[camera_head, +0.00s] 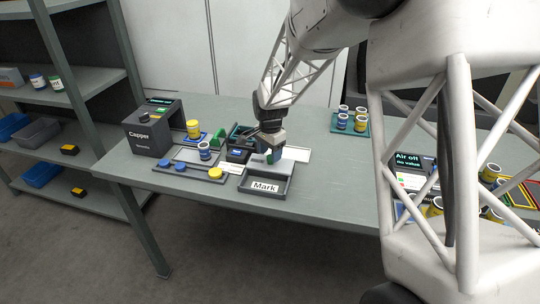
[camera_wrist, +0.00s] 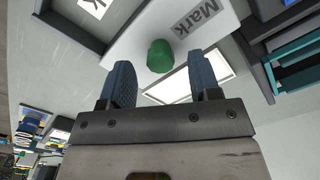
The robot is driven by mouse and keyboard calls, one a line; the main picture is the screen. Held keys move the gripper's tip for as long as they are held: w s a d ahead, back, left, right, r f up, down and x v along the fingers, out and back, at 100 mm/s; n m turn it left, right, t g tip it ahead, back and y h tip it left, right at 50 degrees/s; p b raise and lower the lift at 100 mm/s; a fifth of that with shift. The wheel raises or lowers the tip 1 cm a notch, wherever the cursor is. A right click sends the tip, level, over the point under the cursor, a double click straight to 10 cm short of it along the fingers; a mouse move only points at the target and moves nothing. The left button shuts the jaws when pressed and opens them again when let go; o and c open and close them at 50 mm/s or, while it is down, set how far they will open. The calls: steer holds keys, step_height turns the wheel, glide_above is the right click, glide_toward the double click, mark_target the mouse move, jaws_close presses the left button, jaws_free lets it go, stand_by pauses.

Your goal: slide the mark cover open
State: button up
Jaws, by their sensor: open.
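The mark cover is a pale flat panel with a "Mark" label in the wrist view (camera_wrist: 135,45). A green knob (camera_wrist: 160,56) stands on it. My gripper (camera_wrist: 160,72) is open, with one blue finger on each side of the knob and a gap to both. I cannot tell how far down the fingers reach around it. In the head view my gripper (camera_head: 272,156) is low over the station and hides most of the cover and knob. A dark tray labelled "Mark" (camera_head: 265,187) lies just in front.
The Capper machine (camera_head: 152,128) stands at left, with a tray of coloured discs (camera_head: 190,172) beside the station. A green tray of jars (camera_head: 350,124) is behind to the right. Bare table (camera_head: 335,190) lies right of the station. A shelf unit (camera_head: 90,82) is at far left.

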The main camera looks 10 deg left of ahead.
steer(key=shift+f, duration=0.75)
jaws_close()
